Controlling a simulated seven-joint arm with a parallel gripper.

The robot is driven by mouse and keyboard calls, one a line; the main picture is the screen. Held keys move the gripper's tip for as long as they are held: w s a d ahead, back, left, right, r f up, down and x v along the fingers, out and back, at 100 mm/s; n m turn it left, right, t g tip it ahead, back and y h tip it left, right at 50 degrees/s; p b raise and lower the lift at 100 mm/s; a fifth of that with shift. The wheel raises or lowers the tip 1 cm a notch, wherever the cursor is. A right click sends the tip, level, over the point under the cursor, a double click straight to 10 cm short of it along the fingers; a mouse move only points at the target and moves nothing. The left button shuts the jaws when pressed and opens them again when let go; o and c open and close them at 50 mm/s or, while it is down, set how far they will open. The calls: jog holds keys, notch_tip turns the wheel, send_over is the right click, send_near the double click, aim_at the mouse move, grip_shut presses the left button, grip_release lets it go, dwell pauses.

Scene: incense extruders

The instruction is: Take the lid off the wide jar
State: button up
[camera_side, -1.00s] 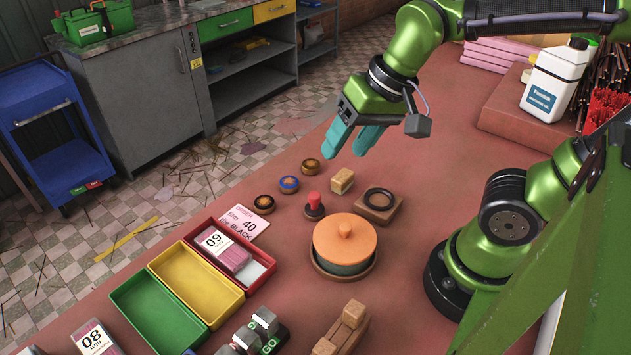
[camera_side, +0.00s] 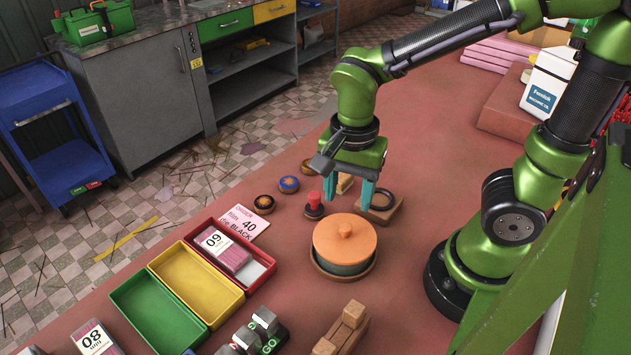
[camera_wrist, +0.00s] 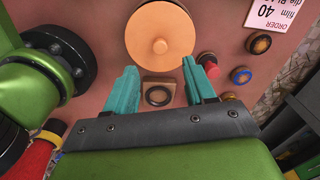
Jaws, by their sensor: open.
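The wide jar (camera_side: 343,267) stands on the table in a low round base, with its orange lid (camera_side: 352,238) on top. My gripper (camera_side: 347,200) points down, open and empty, behind the jar in the side view. Its fingers are apart from the lid. In the wrist view my gripper (camera_wrist: 160,85) shows both teal fingers spread wide.
A wooden block with a black ring (camera_side: 380,205) and a red-topped stamp (camera_side: 314,204) stand close to my fingers. Red, yellow and green trays (camera_side: 158,312) lie left of the jar. A wooden piece (camera_side: 342,328) is in front. Several small round discs (camera_side: 288,184) lie behind left.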

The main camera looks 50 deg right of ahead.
aim_at(346, 227)
notch_tip(346, 227, down, 8)
jog(key=shift+r, duration=0.2)
dwell(0.3)
grip_shut()
